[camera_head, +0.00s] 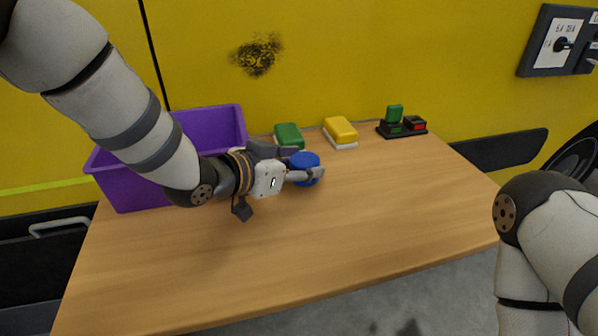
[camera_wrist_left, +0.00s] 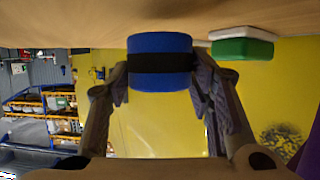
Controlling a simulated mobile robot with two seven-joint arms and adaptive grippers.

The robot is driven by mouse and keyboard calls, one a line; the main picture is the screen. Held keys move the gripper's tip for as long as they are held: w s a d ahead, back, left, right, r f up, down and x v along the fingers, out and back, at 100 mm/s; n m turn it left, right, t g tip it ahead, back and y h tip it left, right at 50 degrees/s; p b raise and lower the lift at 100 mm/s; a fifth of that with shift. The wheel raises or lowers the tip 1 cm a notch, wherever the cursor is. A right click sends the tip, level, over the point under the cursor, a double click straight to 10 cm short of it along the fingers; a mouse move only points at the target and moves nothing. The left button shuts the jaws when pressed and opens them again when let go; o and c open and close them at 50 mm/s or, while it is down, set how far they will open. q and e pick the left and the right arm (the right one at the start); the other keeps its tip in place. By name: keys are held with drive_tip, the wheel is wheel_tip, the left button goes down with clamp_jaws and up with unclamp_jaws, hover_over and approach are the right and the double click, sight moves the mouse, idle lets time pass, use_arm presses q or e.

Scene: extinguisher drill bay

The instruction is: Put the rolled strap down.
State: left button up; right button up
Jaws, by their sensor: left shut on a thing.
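The rolled strap (camera_head: 306,160) is a blue roll, held at the middle of the table's back half in the head view. In the left wrist view the strap (camera_wrist_left: 160,47) shows a black band around it. My left gripper (camera_head: 303,165) is shut on the strap, one finger on each side, and partly hides it in the head view. The strap is at or just above the wooden table (camera_head: 300,245); I cannot tell whether it touches. My right gripper is out of view.
A purple bin (camera_head: 135,190) stands at the table's back left. A green sponge-like block (camera_head: 289,134) and a yellow one (camera_head: 341,130) lie behind the strap. A black base with green and red blocks (camera_head: 402,127) stands at the back right. The table's front and right are clear.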

use_arm(q)
drive_tip(key=shift+f, duration=0.85)
drive_tip(key=shift+f, duration=0.2)
drive_tip(key=o, duration=1)
drive_tip(key=shift+o, duration=0.2)
